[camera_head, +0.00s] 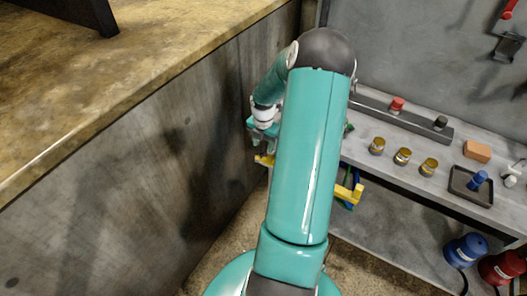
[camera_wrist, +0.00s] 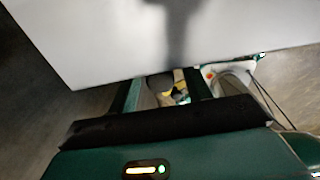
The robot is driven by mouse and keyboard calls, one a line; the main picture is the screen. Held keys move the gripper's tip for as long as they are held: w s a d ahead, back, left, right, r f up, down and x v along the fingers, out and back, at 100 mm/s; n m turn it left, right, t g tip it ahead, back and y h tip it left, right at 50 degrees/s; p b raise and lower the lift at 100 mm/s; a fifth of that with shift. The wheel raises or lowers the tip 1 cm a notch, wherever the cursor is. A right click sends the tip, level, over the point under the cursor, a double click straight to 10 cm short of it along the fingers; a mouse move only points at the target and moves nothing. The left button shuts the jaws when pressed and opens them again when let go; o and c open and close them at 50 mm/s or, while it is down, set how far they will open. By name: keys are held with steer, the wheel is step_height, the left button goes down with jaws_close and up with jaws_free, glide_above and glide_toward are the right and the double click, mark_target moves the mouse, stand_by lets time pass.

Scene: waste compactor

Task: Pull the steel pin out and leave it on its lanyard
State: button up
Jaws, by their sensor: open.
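My gripper (camera_wrist: 163,88) is open in the wrist view, its two dark green fingers spread in front of a pale flat panel (camera_wrist: 165,40). Between and behind the fingers show a dark rounded part and a small yellow part (camera_wrist: 180,77), too small to name. I cannot make out the steel pin in either view. Thin dark lines (camera_wrist: 268,100) run at the right of the wrist view; I cannot tell if they are the lanyard. In the head view my gripper (camera_head: 262,133) is small and partly hidden behind my arm, beside the concrete wall.
A grey bench (camera_head: 385,175) on the right holds several brass-coloured cups (camera_head: 402,156), an orange block (camera_head: 477,151) and a dark tray (camera_head: 461,185) with a blue piece. Blue (camera_head: 466,249) and red (camera_head: 502,267) containers stand below. A concrete wall (camera_head: 130,160) closes the left side.

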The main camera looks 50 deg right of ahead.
steer(key=c, duration=1)
steer(key=shift+o, duration=0.2)
steer(key=shift+r, duration=0.55)
steer(key=shift+r, duration=3.85)
steer(key=shift+r, duration=0.1)
step_height(320, 180, up, 7)
steer(key=shift+d, duration=0.15)
stand_by(0.4)
